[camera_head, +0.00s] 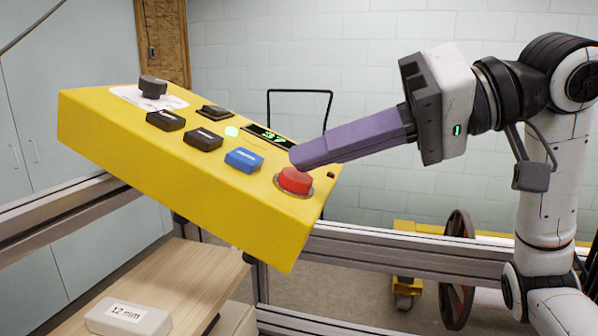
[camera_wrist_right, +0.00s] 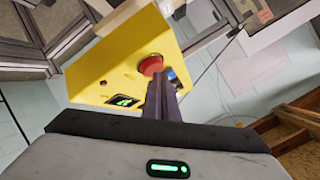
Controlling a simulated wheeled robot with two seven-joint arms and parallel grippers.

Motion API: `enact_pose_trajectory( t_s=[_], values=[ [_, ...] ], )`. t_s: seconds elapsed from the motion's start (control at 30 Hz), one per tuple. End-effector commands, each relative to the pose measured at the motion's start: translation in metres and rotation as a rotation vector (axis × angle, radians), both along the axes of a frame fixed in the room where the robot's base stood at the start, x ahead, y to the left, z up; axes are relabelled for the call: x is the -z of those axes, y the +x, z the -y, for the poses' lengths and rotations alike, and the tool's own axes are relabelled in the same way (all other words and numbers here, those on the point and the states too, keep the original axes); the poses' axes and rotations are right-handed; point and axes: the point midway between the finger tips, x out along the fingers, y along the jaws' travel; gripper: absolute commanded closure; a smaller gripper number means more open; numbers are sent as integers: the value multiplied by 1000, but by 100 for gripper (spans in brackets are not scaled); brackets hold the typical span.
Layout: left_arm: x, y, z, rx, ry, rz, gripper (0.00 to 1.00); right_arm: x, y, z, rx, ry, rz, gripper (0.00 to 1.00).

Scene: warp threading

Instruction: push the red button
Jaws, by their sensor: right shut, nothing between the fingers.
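The red button (camera_head: 295,180) sits at the right end of the tilted yellow control box (camera_head: 180,190). My right gripper (camera_head: 296,158) is shut and empty, its purple fingers together. In the head view its fingertips are right at the button, just above and behind its top edge; I cannot tell whether they touch it. In the right wrist view, the red button (camera_wrist_right: 151,65) shows just beyond the tips of the fingers (camera_wrist_right: 160,85). My left gripper is not in view.
The box also carries a blue button (camera_head: 244,160), black buttons (camera_head: 203,139), a black knob (camera_head: 153,86) and a green-lit display (camera_head: 268,136). Metal rails (camera_head: 400,252) run behind and below. A block labelled 12 mm (camera_head: 128,318) lies on a wooden surface (camera_head: 190,275) at lower left.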

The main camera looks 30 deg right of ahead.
Motion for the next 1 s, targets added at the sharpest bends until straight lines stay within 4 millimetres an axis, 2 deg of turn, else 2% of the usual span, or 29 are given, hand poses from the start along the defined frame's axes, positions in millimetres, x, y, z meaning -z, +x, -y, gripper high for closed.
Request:
enact_pose_trajectory(
  t_s=[0.33,0.7,1.0],
  values=[
    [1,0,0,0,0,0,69,2,1,-1,0,-1,-1,100],
    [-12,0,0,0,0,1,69,-14,-4,3,1,-2,-1,100],
    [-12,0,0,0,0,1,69,-13,-4,4,0,-1,-1,100]
  ],
)
